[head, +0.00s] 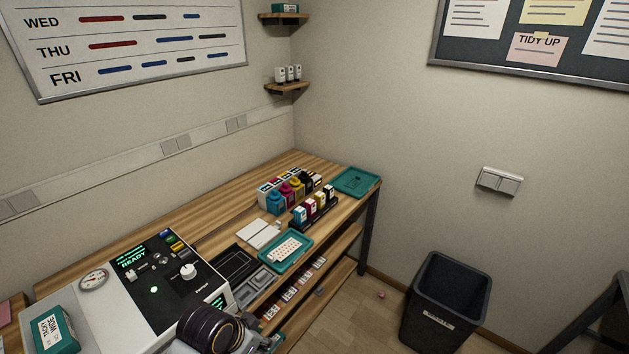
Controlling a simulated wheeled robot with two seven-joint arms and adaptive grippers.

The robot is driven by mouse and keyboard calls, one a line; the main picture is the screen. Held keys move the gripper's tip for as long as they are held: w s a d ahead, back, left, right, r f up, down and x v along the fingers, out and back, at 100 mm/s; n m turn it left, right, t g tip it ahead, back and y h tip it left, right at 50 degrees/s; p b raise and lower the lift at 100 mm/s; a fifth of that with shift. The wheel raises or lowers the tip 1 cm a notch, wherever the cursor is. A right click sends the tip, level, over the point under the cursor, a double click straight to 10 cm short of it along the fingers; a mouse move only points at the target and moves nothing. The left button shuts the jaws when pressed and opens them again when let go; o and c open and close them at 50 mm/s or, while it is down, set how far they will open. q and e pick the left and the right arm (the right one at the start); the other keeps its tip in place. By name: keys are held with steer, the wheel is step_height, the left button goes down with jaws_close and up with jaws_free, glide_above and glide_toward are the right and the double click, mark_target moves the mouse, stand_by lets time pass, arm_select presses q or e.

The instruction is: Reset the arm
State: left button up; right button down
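The mug press (205,290) stands at the lower left on the wooden bench. Neither of my grippers can be made out in the head view.
A black bin (446,300) stands on the floor at right.

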arm_select(q)
steer(key=shift+s+a+f+n+y, duration=1.2)
steer(key=shift+s+a+n, duration=1.65)
steer(key=shift+a, duration=1.55)
steer(key=s+f+g, duration=0.2)
steer(key=s+f, duration=0.1)
steer(key=f, duration=3)
steer(key=s+a+f, duration=0.2)
steer(key=s+f, duration=0.7)
steer(key=s, duration=0.2)
steer(key=s+a+f, duration=0.2)
steer(key=s+f, duration=0.8)
steer(key=s, duration=0.1)
steer(key=shift+f+m+g, duration=0.25)
steer(key=shift+m+g, duration=0.1)
steer(key=shift+g, duration=0.05)
steer(key=shift+s, duration=0.1)
